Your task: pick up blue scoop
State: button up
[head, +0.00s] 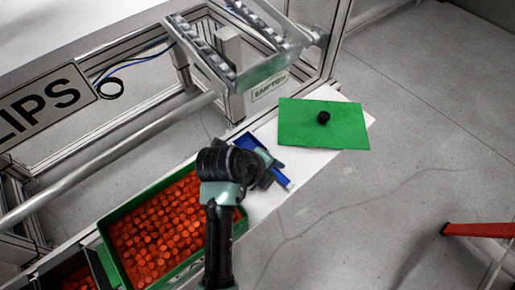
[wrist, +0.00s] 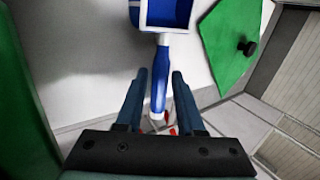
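The blue scoop (head: 247,142) lies on the white work surface between the green crate and the green mat; my gripper hides its middle in the head view. In the wrist view the scoop (wrist: 160,62) has its square white-lined pan at the top and its handle pointing down towards me. My gripper (wrist: 160,78) is open, with one finger on each side of the handle and a gap on both sides. In the head view my gripper (head: 270,175) is over the handle. I cannot tell whether the fingers are at the handle's height.
A green crate (head: 110,243) full of orange-red pieces stands left of my arm. A green mat (head: 290,125) with a small black knob-like piece (head: 323,117) lies to the right on the white surface (head: 326,94). A metal frame (head: 240,80) stands behind. A red object (head: 475,229) is at far right.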

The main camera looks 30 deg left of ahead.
grip_shut()
